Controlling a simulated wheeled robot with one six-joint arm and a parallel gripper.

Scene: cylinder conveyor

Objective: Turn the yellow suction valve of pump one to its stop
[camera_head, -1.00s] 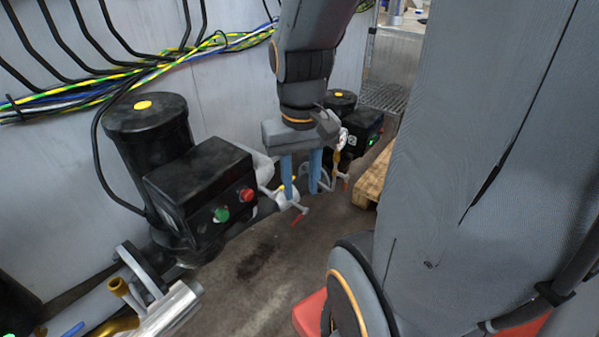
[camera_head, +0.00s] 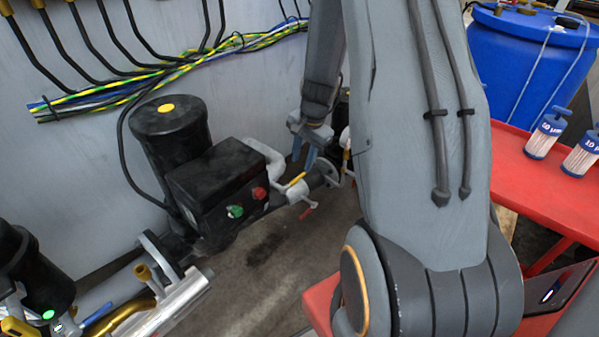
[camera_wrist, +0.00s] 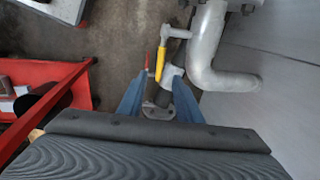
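A second yellow lever (camera_head: 346,161) shows farther back, partly hidden by my arm. In the wrist view one yellow lever (camera_wrist: 161,62) lies just ahead of the fingers, on a grey fitting by a bent pipe. I cannot tell which pump it belongs to. My gripper (camera_wrist: 157,84) is open, its blue fingers apart around the space below that lever, with no clear contact. It also shows in the head view (camera_head: 304,158).
The control box (camera_head: 225,182) with green and red buttons stands by the near pump. Cables run along the wall. A red table (camera_head: 545,190) and a blue barrel (camera_head: 525,65) are at the right. A red frame (camera_wrist: 45,110) is at the left in the wrist view.

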